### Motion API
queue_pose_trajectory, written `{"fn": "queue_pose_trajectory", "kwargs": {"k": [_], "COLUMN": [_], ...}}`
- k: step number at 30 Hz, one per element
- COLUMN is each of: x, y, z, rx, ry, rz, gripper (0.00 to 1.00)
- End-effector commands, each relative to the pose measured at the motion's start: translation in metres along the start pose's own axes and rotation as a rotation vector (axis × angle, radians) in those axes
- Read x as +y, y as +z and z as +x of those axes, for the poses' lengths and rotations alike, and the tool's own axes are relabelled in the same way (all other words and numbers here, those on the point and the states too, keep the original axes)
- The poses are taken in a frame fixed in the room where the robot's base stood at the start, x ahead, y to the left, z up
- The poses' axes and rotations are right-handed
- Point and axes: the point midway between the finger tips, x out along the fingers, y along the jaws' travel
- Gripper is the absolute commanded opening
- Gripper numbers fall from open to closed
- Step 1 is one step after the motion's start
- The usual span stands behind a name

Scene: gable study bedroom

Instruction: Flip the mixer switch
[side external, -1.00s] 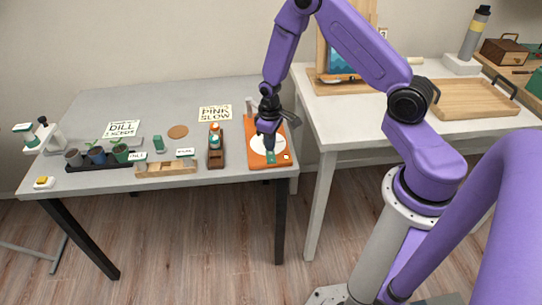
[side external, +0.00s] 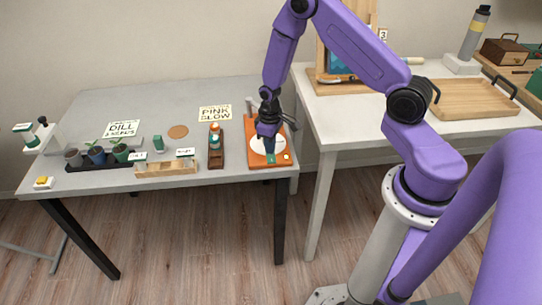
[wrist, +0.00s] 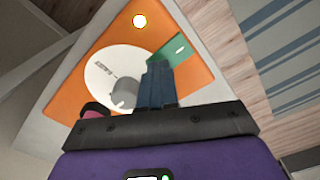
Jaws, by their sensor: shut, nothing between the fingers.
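The mixer is an orange base (side external: 283,133) with a white disc (side external: 257,145) at the right front of the grey table. A green switch plate (side external: 271,160) sits at its front edge, and a small round lamp (side external: 287,157) glows pale yellow beside it. In the wrist view the green plate (wrist: 182,50) has a small white mark, and the lamp (wrist: 139,20) is bright. My gripper (side external: 270,152) points down, shut and empty. Its fingertips (wrist: 157,66) are right beside the green plate; I cannot tell whether they touch it.
A brown rack with bottles (side external: 215,150) stands left of the mixer. A wooden block rack (side external: 165,168), potted seedlings (side external: 97,155) and a white dispenser (side external: 40,138) are further left. A card reading "PINK SLOW" (side external: 215,113) lies behind. A white table (side external: 345,115) adjoins at right.

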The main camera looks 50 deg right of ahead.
Motion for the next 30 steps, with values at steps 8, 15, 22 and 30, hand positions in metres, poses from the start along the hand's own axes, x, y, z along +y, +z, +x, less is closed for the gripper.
{"fn": "queue_pose_trajectory", "kwargs": {"k": [8,15,22,30], "x": [0.000,0.000,0.000,0.000], "y": [0.000,0.000,-0.001,-0.001], "z": [0.004,0.002,-0.013,-0.032], "rx": [0.000,0.000,0.002,0.002], "ry": [0.000,0.000,0.000,0.000], "rz": [0.000,-0.001,-0.001,0.000], "gripper": [0.00,0.00,0.00,0.00]}}
